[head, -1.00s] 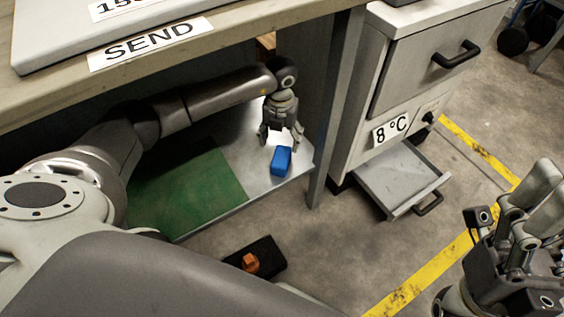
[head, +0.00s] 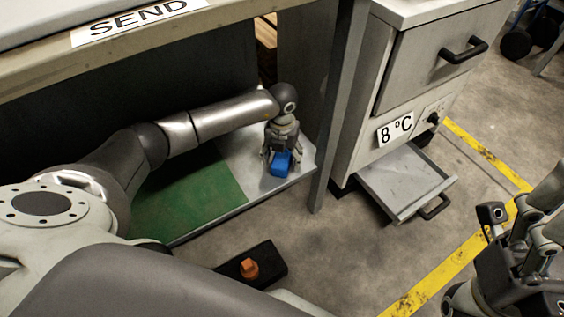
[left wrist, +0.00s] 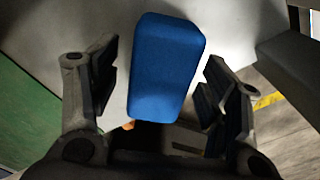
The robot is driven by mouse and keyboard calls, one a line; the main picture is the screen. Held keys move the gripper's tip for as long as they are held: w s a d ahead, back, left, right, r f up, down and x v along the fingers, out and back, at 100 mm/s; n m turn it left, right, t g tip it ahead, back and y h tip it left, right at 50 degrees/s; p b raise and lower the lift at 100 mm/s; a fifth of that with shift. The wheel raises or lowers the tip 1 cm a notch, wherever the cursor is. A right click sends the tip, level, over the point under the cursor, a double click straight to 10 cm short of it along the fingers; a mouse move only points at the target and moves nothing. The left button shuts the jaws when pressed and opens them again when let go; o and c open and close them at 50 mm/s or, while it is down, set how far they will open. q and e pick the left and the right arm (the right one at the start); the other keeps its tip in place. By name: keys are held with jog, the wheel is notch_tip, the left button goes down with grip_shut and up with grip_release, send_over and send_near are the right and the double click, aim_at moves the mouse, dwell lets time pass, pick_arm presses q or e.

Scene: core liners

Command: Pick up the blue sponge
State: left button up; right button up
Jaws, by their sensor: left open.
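The blue sponge (head: 281,164) lies on the bare grey metal part of the low shelf (head: 238,147), near its right front corner. My left gripper (head: 280,155) is above it, pointing down. In the left wrist view the sponge (left wrist: 166,65) lies between the two open fingers of the left gripper (left wrist: 160,92), with a gap on each side. The gripper partly covers the sponge's far end in the head view. My right gripper (head: 525,225) is at the right edge of the head view, away from the sponge; its fingertips are not clear.
A green mat (head: 190,195) covers the shelf's left part. A table leg (head: 340,110) stands close right of the sponge. The tabletop edge with the SEND label (head: 140,18) overhangs. An open drawer (head: 405,182) juts out right. An orange piece (head: 249,268) sits on a black pad on the floor.

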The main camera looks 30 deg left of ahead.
pick_arm(q)
jog(key=shift+c, duration=0.4)
jog(key=c, duration=1.1)
jog(key=shift+r, duration=0.15)
